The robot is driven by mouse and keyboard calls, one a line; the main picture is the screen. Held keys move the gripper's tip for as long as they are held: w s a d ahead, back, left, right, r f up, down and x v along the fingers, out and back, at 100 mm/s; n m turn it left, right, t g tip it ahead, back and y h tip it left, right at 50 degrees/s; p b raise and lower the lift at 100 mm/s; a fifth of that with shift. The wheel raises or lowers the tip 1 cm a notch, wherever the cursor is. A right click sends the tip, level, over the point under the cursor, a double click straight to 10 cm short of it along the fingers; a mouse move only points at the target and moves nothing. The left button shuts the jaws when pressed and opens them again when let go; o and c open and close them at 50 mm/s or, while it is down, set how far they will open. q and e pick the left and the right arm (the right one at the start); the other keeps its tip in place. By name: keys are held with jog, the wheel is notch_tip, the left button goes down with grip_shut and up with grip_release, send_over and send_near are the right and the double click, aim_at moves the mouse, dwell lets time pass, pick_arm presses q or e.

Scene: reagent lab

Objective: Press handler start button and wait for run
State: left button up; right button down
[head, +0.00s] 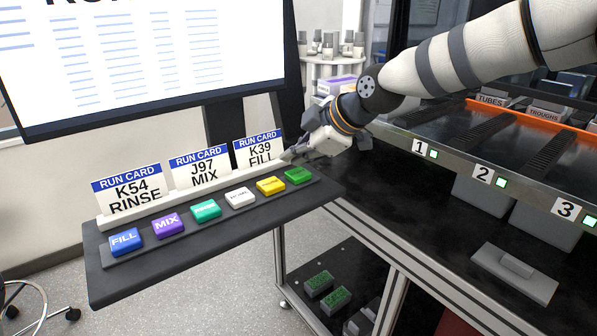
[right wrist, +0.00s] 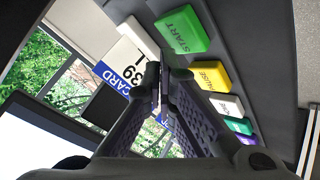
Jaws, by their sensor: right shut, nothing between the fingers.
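The green START button (head: 298,175) is at the right end of a row on a dark shelf (head: 190,255). It also shows in the right wrist view (right wrist: 182,30), its label readable. My right gripper (head: 287,156) is shut and empty. Its fingertips are close to the green button, just behind it and in front of the K39 FILL run card (head: 260,150). In the right wrist view the closed fingertips (right wrist: 158,78) appear beside the button, with a gap in the picture. I cannot tell their height above it. My left gripper is not in view.
The yellow PAUSE button (head: 270,186), white HOME button (head: 239,197) and several other buttons continue left. Run cards J97 MIX (head: 200,168) and K54 RINSE (head: 130,192) stand behind. A monitor (head: 150,60) hangs above. The handler deck edge (head: 470,172) with numbered green lights is at right.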

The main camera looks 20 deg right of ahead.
aim_at(296, 174)
jog(key=shift+f, duration=0.1)
jog(key=shift+r+p, duration=0.45)
jog(key=shift+r, duration=2.1)
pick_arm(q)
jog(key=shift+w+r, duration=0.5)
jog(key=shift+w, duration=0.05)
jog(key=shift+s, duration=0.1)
pick_arm(e)
jog(key=shift+f, duration=0.15)
